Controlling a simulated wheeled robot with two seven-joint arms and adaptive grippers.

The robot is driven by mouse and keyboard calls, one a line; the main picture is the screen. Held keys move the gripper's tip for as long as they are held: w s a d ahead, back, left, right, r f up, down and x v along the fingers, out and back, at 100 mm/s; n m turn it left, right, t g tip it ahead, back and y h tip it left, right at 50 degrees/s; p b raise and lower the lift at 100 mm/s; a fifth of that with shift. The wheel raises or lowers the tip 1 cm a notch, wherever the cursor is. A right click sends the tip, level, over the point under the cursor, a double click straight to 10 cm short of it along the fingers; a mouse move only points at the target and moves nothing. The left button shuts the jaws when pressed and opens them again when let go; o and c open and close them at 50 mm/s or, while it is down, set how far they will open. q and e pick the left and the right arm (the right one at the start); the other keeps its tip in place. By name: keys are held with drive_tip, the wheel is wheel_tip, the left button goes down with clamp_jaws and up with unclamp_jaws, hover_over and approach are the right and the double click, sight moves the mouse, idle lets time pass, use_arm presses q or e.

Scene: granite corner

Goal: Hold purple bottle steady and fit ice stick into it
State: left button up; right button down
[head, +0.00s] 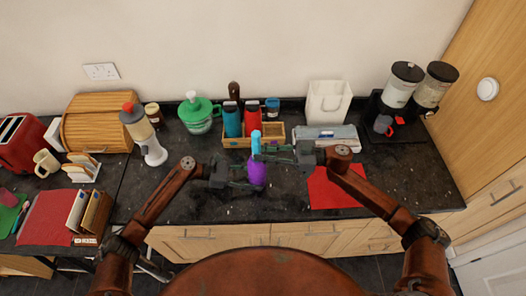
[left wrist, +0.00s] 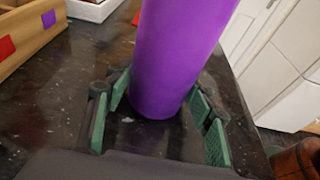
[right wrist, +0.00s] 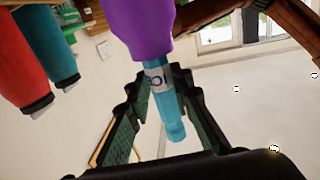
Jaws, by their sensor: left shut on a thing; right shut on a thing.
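The purple bottle (head: 257,174) is upright over the front of the dark counter, between the fingers of my left gripper (head: 252,184). In the left wrist view the bottle (left wrist: 180,55) stands between the green finger pads; whether its base touches the counter is unclear. The light-blue ice stick (head: 256,142) is upright directly above the bottle, held by my right gripper (head: 266,150). In the right wrist view the stick (right wrist: 167,108), with a grey lettered band, meets the bottle's neck end (right wrist: 140,25). How far its lower end is inside is hidden.
A wooden caddy (head: 238,142) with teal and red bottles stands just behind. A red mat (head: 335,188) lies to the right, with a grey box (head: 327,138) behind it. A white blender-like item (head: 152,148) stands left.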

drive_tip(key=shift+f, duration=1)
drive_tip(key=c, duration=1.7)
unclamp_jaws()
drive_tip(key=shift+f, duration=0.15)
drive_tip(key=shift+o, duration=0.4)
drive_tip(key=shift+f, duration=0.15)
use_arm(q)
drive_tip(key=shift+f, duration=0.1)
use_arm(e)
drive_tip(key=s+d, duration=0.1)
drive_tip(key=d, duration=1.1)
drive_tip(key=shift+s+r, duration=0.15)
drive_tip(key=shift+r, duration=0.15)
use_arm(q)
drive_tip(key=o, duration=0.9)
drive_tip(key=shift+o, duration=0.2)
